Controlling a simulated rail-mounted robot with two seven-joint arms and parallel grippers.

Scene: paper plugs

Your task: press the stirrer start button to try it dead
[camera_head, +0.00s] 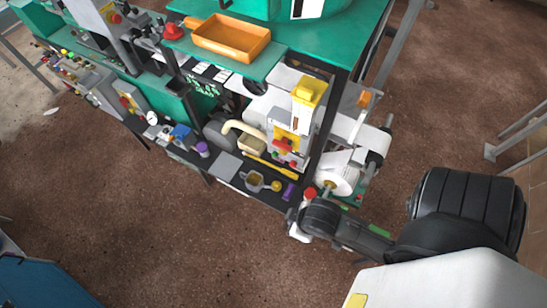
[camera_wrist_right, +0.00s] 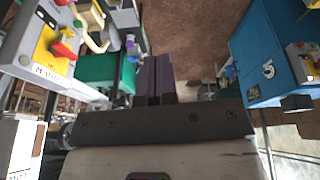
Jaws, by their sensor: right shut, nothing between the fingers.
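My right gripper (camera_wrist_right: 156,62) is shut and empty, its two dark fingers side by side in the right wrist view. In the head view my right arm reaches in from the lower right to the bench's near right corner; its fingertips cannot be made out there. A white and yellow control box (camera_head: 287,143) with red controls stands on the bench, up and left of that arm. A similar yellow panel (camera_wrist_right: 48,50) with a red control shows at left in the wrist view, apart from the fingers. I cannot tell which control is the stirrer start button. My left gripper is out of view.
An orange tray (camera_head: 232,37) sits on the green upper shelf. A white roll (camera_head: 338,175) stands at the bench's right end. A mug (camera_head: 255,181) and yellow tool lie near the front edge. A blue cabinet (camera_wrist_right: 258,45) is right in the wrist view. Brown floor is clear.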

